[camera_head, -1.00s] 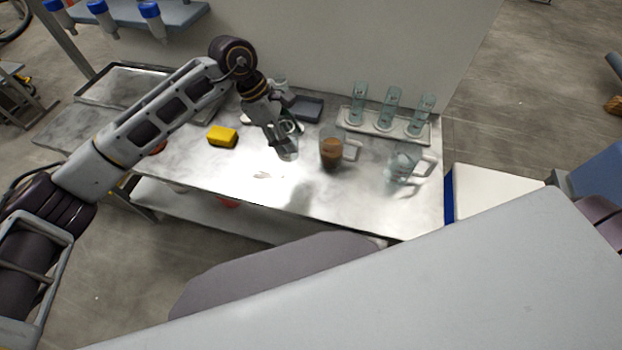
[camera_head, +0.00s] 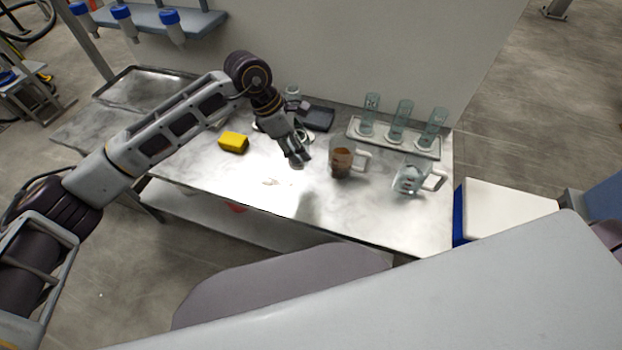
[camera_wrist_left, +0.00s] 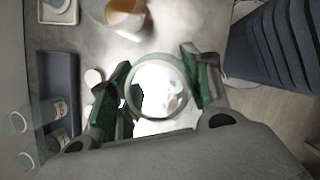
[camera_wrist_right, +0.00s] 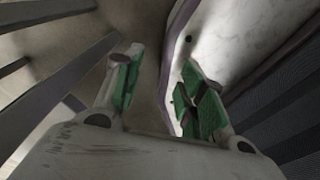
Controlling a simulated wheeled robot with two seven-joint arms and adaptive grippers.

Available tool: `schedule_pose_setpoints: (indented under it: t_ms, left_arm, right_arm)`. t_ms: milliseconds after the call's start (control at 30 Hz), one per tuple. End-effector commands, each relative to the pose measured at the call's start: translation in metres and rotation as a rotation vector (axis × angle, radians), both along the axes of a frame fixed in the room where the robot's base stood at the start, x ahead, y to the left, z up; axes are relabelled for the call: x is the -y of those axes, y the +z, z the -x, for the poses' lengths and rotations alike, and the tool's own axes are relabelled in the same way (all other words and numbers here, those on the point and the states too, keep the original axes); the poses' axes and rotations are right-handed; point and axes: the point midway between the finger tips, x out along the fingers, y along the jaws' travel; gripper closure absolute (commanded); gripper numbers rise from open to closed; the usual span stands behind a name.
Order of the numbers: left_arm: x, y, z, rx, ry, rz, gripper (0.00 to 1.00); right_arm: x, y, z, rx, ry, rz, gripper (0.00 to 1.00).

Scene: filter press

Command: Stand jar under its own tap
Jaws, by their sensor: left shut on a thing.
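My left gripper (camera_head: 295,158) is over the steel table, left of the brown-filled jug. In the left wrist view, a clear round glass vessel (camera_wrist_left: 160,88), seen from above, sits between its green pads (camera_wrist_left: 160,92); I take it for the jar. In the head view the gripper mostly hides it, and I cannot tell whether it touches the table. Blue-capped tubes (camera_head: 172,27) hang from a shelf (camera_head: 203,22) at the upper left; no tap is clearly made out. My right gripper (camera_wrist_right: 163,88) is open and empty in its wrist view.
The glass jug with brown contents (camera_head: 341,160) and a clear jug (camera_head: 410,178) stand on the table (camera_head: 245,185). Glass tubes (camera_head: 403,120) stand in a white rack behind them. A yellow block (camera_head: 233,142) lies left of my left gripper. The table's front middle is clear.

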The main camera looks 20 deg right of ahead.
Motion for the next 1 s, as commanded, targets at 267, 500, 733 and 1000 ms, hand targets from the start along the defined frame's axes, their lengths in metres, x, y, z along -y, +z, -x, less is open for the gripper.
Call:
schedule_pose_setpoints:
  t_ms: [267, 500, 733, 1000]
  left_arm:
    - [0.000, -0.034, 0.000, -0.003, 0.001, -0.001, 0.75]
    - [0.000, -0.056, 0.000, -0.001, 0.000, 0.000, 0.75]
    - [0.000, -0.058, 0.000, 0.000, 0.000, 0.001, 0.75]
    - [0.000, -0.066, 0.000, -0.001, 0.001, 0.000, 0.75]
  right_arm:
    - [-0.002, 0.007, 0.003, -0.002, 0.000, -0.002, 0.60]
    - [-0.011, 0.010, 0.007, -0.008, -0.001, -0.012, 0.60]
    - [-0.021, 0.009, 0.007, -0.009, -0.002, -0.022, 0.60]
    - [-0.017, 0.011, 0.007, -0.009, -0.001, -0.018, 0.60]
